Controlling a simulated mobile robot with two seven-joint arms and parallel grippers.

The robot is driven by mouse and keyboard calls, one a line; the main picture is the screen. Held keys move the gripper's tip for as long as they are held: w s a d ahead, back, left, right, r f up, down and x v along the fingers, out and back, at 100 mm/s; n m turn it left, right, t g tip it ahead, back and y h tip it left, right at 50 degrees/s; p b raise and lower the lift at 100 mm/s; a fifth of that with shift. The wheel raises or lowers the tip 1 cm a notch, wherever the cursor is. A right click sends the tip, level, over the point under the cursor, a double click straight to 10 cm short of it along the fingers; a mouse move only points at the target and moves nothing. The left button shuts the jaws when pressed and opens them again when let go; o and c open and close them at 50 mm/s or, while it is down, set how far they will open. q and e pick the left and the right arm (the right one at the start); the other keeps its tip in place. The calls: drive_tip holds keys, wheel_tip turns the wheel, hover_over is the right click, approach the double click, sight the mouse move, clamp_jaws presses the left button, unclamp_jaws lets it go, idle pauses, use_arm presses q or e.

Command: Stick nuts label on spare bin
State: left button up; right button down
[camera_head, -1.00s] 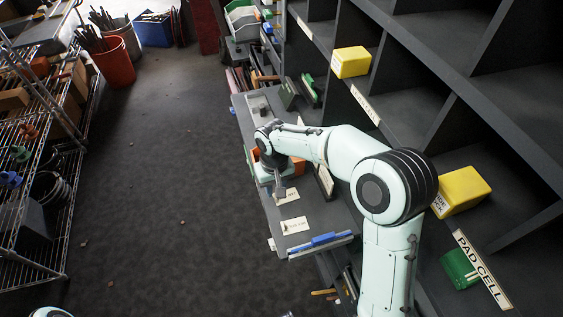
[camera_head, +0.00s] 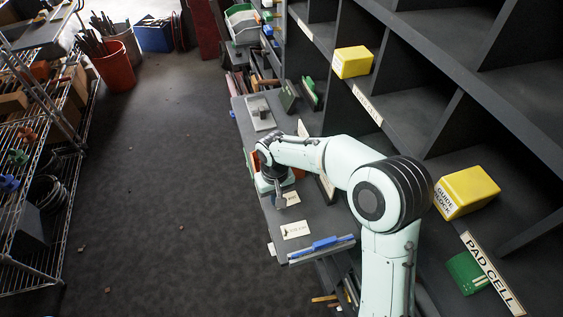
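My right gripper (camera_head: 281,198) points down over the grey ledge, at the left edge of a small white label (camera_head: 292,198). I cannot tell whether its fingers are open or touch the label. A second white label (camera_head: 296,230) lies flat on the ledge nearer to me; the print on both is too small to read. A yellow bin (camera_head: 352,62) sits in a far pigeonhole, and another yellow bin (camera_head: 470,188), marked GUIDE BLOCK, sits in a nearer one. Which bin is the spare one is not clear. My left gripper is out of view.
The dark pigeonhole rack (camera_head: 437,66) fills the right side, with a PAD CELL strip (camera_head: 491,272) on a shelf edge. A blue-handled tool (camera_head: 320,246) lies at the ledge's near end. A wire shelf (camera_head: 40,170) stands left; the floor between is mostly clear.

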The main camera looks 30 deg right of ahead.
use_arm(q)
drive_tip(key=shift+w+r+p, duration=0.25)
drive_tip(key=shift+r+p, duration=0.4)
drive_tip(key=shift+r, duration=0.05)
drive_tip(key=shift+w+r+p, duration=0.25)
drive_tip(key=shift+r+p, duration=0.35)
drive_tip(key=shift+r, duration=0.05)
use_arm(e)
drive_tip(key=shift+w+a+r, duration=0.1)
drive_tip(key=shift+a+r, duration=0.15)
drive_tip(key=shift+r, duration=0.65)
drive_tip(key=shift+a+r, duration=0.25)
drive_tip(key=shift+r, duration=0.6)
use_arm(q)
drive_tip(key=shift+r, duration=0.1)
use_arm(e)
drive_tip(key=shift+r, duration=0.1)
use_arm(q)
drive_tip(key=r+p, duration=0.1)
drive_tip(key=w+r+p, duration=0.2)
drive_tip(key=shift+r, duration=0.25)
use_arm(e)
wheel_tip(320, 180, up, 5)
drive_tip(key=shift+f, duration=0.1)
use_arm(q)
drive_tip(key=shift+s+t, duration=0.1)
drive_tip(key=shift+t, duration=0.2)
